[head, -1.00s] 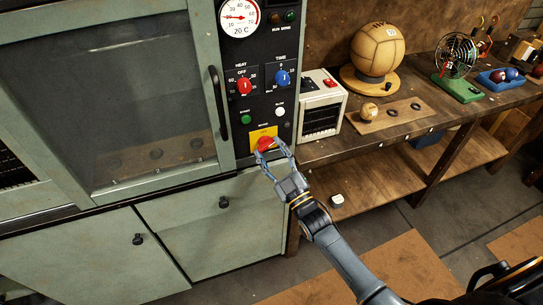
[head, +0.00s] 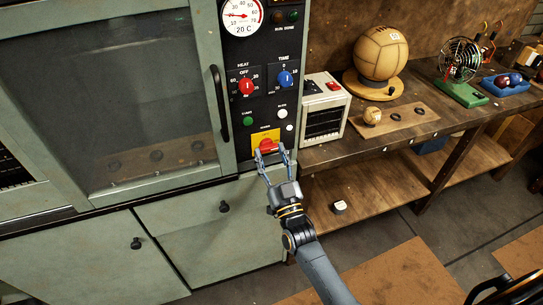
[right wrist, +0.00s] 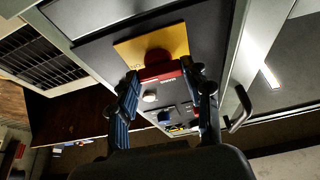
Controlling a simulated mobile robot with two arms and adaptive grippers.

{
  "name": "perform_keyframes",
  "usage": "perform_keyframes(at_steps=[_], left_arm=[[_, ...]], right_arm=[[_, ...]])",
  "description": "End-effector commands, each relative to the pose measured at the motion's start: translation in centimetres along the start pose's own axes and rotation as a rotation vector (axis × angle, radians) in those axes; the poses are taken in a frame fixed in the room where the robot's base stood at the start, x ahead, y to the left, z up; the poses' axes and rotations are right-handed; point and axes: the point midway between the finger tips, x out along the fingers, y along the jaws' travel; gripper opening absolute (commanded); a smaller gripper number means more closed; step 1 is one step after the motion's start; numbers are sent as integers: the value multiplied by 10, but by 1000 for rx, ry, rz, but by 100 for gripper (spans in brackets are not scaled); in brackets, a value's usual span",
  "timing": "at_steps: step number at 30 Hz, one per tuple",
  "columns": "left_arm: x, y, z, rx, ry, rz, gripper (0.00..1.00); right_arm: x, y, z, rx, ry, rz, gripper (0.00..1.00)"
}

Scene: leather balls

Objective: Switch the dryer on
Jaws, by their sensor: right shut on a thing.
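The dryer (head: 115,195) is a pale green cabinet with a glass door and a black control panel (head: 241,150) at its right. Low on the panel a red switch (head: 267,146) sits on a yellow plate (head: 259,135). My right gripper (head: 271,152) is shut on the red switch, with one finger at each side. In the right wrist view the red switch (right wrist: 161,72) lies between the fingertips, in front of the yellow plate (right wrist: 128,51). Above it are the red HEAT knob (head: 246,87) and blue TIME knob (head: 285,79). My left gripper is not in view.
Small green (head: 248,121) and white (head: 282,113) buttons sit just above the switch. The door handle (head: 218,104) stands out left of the panel. A wooden bench (head: 345,151) with a cream box (head: 324,108) and a leather ball (head: 380,53) is at the right.

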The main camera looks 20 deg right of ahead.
Motion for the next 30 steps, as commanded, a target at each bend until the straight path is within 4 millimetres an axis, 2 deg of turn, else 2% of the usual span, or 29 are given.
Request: perform_keyframes(at_steps=[10,11,14,25,30], left_arm=[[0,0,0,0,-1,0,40],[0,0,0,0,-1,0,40],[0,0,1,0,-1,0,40],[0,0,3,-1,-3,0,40],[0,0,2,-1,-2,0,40]], right_arm=[[0,0,1,8,-3,2,17],[-1,0,1,8,-3,2,51],[0,0,1,7,-3,1,71],[-3,0,1,4,-2,1,72],[-26,0,1,4,-4,1,72]])
